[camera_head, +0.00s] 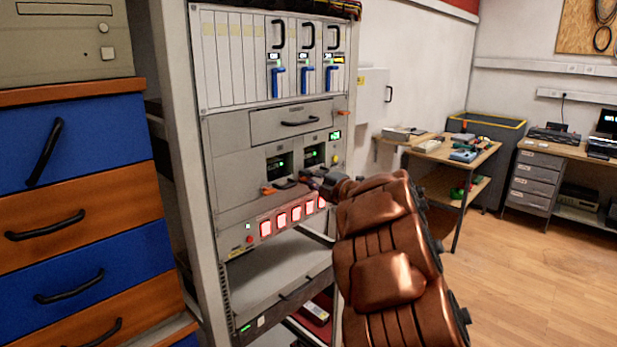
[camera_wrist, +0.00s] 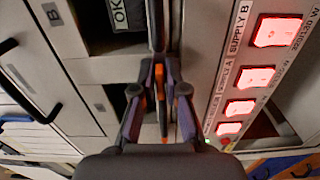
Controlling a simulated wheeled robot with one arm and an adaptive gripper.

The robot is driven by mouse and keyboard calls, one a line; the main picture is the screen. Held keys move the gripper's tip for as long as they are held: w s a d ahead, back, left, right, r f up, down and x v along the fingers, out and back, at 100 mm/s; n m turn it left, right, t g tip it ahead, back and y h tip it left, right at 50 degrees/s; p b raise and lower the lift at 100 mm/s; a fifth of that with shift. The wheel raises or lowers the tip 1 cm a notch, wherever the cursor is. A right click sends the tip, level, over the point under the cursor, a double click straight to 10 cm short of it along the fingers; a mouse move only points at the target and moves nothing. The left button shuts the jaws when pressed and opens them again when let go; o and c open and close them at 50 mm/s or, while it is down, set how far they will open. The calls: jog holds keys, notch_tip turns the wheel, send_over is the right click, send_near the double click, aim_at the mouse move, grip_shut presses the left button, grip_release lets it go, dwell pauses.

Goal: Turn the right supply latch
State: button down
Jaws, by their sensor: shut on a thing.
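The right supply latch, with an orange part (camera_head: 306,173), is on the rack front below the right supply's small display; much of it is hidden by my gripper. In the wrist view the orange piece (camera_wrist: 159,80) shows between my fingers. My gripper (camera_wrist: 157,65) is shut on it, with its fingers close together at the panel. In the head view my gripper (camera_head: 314,180) reaches the rack from the right. The left supply latch, also orange (camera_head: 268,190), is to its left, with a dark handle beside it.
A row of lit red switches (camera_head: 295,213) sits just below the latches; it is close beside my fingers in the wrist view (camera_wrist: 256,78). A drawer (camera_head: 290,123) with a black handle is above. A blue and orange cabinet (camera_head: 75,190) stands left. Open floor (camera_head: 510,290) lies right.

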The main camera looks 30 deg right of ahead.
jog(key=shift+r, duration=0.15)
jog(key=c, duration=1.5)
grip_release()
jog(key=shift+w, duration=0.1)
jog(key=v, duration=1.2)
